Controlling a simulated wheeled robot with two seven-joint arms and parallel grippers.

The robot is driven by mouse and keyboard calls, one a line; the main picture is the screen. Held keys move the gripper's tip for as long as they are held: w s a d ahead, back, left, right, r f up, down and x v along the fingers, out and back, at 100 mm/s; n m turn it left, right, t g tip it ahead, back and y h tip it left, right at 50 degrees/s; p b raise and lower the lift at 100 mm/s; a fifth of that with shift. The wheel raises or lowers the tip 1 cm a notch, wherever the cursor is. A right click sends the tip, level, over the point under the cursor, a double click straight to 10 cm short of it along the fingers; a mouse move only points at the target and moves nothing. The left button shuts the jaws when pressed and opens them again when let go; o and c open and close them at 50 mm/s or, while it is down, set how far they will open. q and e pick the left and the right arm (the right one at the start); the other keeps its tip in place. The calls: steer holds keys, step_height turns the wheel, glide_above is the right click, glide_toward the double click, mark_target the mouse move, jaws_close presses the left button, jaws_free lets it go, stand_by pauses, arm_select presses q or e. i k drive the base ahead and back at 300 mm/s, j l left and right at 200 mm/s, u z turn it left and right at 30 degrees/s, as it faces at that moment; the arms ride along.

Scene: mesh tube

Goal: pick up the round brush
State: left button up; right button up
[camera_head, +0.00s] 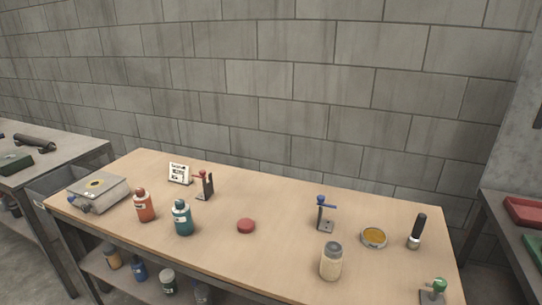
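What looks like the round brush (418,232) stands near the right end of the wooden table. It has a dark upright handle above a pale, short round lower part. It stands apart from its neighbours, just right of a round tin (373,237) with yellow-orange contents. Neither of my grippers shows in the head view.
A pale jar (331,261) and a blue-topped stand (325,214) are left of the brush; a green-topped device (434,291) is at the front right corner. A red puck (246,226), bottles (182,217) and a grey box (98,190) lie further left. The middle is mostly clear.

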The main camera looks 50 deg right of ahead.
mark_target(414, 239)
steer(key=z, duration=2.55)
